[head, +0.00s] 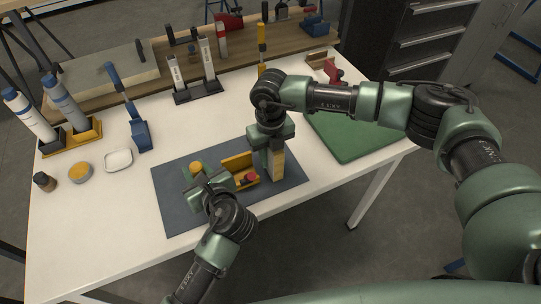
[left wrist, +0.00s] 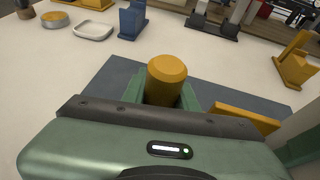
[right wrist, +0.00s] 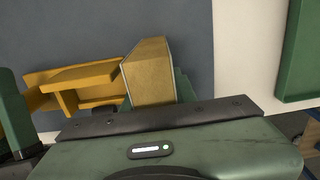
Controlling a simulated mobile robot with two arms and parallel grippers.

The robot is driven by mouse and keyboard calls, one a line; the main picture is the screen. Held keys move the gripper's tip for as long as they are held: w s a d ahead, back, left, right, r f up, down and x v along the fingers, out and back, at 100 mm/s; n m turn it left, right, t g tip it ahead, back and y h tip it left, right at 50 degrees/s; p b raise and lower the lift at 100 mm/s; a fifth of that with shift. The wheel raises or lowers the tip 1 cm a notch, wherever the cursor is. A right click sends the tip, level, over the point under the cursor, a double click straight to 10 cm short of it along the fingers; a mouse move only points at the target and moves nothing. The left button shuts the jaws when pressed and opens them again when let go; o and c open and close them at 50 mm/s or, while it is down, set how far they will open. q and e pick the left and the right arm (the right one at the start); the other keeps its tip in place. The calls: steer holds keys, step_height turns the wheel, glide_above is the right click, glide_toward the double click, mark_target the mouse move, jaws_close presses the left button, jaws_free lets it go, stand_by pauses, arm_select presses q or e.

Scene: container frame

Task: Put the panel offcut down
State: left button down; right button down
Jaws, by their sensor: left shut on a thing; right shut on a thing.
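My right gripper (head: 274,148) points down over the grey-blue mat (head: 177,207), shut on the panel offcut (head: 277,166), a pale wooden piece with a yellowish edge. In the right wrist view the offcut (right wrist: 150,72) stands up between the fingers, beside a yellow holder (right wrist: 68,78). Whether its lower end touches the mat is not clear. My left gripper (head: 203,184) is low over the mat, shut on a yellow round-topped piece (head: 196,168). That piece also shows in the left wrist view (left wrist: 166,78); its lower part is hidden.
The yellow holder (head: 238,162) and a red knob (head: 251,178) lie between my grippers. A green mat (head: 350,138) covers the table's right side. A white dish (head: 118,160), a blue-handled tool (head: 138,130) and bottles (head: 66,104) stand left. A wooden shelf runs along the back.

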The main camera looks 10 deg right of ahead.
steer(key=c, duration=1.1)
jaws_free()
steer(key=shift+f, duration=0.1)
